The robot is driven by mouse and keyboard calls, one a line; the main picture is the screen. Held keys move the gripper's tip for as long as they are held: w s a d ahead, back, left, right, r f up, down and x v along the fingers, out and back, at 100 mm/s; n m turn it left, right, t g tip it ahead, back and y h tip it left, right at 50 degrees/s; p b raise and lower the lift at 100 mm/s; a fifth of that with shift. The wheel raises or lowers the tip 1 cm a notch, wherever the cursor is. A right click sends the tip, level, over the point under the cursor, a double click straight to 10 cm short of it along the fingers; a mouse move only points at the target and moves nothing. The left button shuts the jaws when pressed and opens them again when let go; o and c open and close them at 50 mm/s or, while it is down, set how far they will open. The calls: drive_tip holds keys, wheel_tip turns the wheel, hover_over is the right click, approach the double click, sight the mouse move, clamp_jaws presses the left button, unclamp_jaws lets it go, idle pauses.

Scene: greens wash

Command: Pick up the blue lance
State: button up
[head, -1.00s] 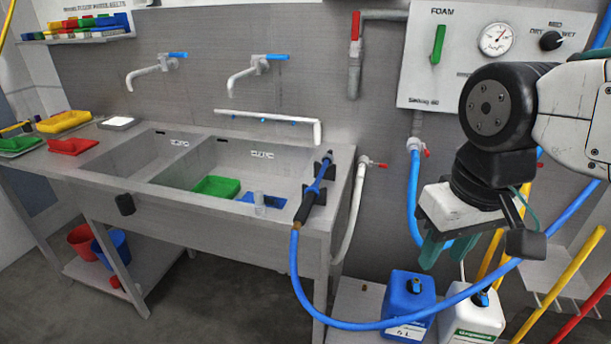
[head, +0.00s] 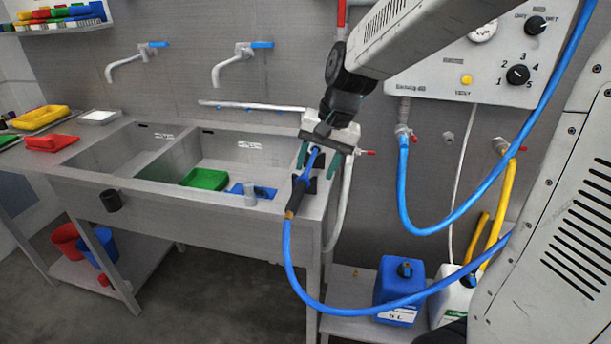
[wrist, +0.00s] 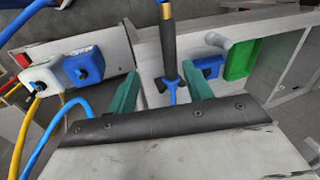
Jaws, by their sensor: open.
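The blue lance (head: 301,186) has a black grip and a blue front part, and it rests at the right end of the sink with a blue hose running from its lower end. In the wrist view the lance (wrist: 168,45) lies between my two green fingers, pointing away from the camera. My gripper (head: 321,167) is over the lance's upper end at the sink's right edge. Its fingers (wrist: 163,92) are open on either side of the lance, with a gap showing on both sides. Part of the lance's front end and its holder is hidden by my gripper in the head view.
The blue hose (head: 296,270) loops low toward the right. A blue canister (head: 399,290) and a white canister stand on a low shelf. Taps (head: 245,52) are on the wall.

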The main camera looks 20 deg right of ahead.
sight(300, 188)
drive_tip(key=shift+m, duration=0.6)
drive_tip(key=w+f, duration=0.1)
drive_tip(key=f, duration=0.2)
drive_tip(key=w+a+f, duration=0.1)
drive_tip(key=w+f, duration=0.1)
drive_tip(key=f, duration=0.1)
drive_tip(key=w+f, duration=0.2)
drive_tip(key=f, duration=0.1)
drive_tip(key=shift+w+a+f, duration=0.15)
drive_tip(key=shift+a+f, duration=0.15)
drive_tip(key=shift+a, duration=0.05)
drive_tip(key=c, duration=0.8)
